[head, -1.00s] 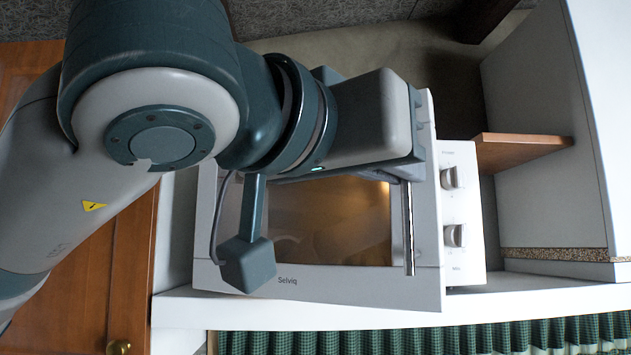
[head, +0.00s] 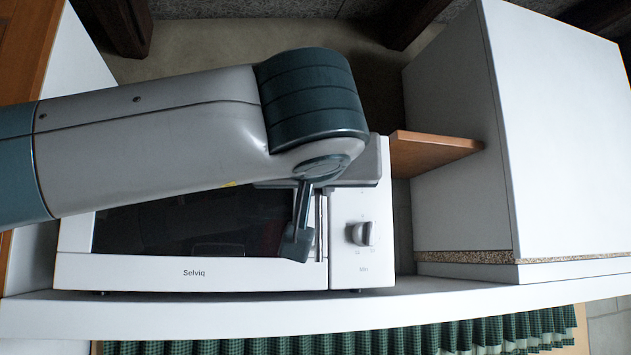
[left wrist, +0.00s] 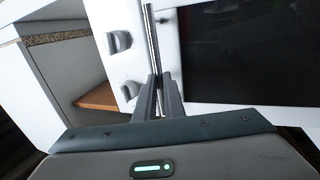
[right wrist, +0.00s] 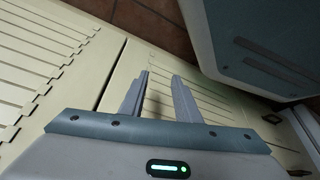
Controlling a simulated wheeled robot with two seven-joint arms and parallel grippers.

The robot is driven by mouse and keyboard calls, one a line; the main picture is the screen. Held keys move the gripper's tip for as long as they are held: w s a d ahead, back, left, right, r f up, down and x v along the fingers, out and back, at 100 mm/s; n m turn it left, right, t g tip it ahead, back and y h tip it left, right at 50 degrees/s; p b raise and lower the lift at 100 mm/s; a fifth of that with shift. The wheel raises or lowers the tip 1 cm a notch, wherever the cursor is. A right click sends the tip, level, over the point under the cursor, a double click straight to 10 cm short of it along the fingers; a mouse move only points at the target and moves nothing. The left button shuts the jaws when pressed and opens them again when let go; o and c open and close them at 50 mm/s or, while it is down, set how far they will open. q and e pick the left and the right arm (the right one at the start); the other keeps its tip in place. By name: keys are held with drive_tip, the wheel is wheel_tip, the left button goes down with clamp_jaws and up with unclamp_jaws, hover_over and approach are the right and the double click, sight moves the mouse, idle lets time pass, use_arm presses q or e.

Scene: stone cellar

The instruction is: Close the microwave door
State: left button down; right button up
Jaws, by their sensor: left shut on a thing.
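The white microwave (head: 364,272) stands on a white shelf in the head view. Its door (head: 130,272) lies flush beside the control panel, with no gap that I can see. The door window is dark. My left gripper (left wrist: 158,98) is shut on the upright metal door handle (left wrist: 150,42), as the left wrist view shows. My right gripper (right wrist: 158,95) is open and empty, away from the microwave, over pale slatted panels.
A white cabinet (head: 560,130) stands right of the microwave, with a small wooden board (head: 432,151) between. The white shelf (head: 200,318) has a green checked curtain (head: 400,340) below its front edge. Dark beams cross the top of the view.

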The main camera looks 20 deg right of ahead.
use_arm(q)
drive_tip(key=shift+r, duration=0.25)
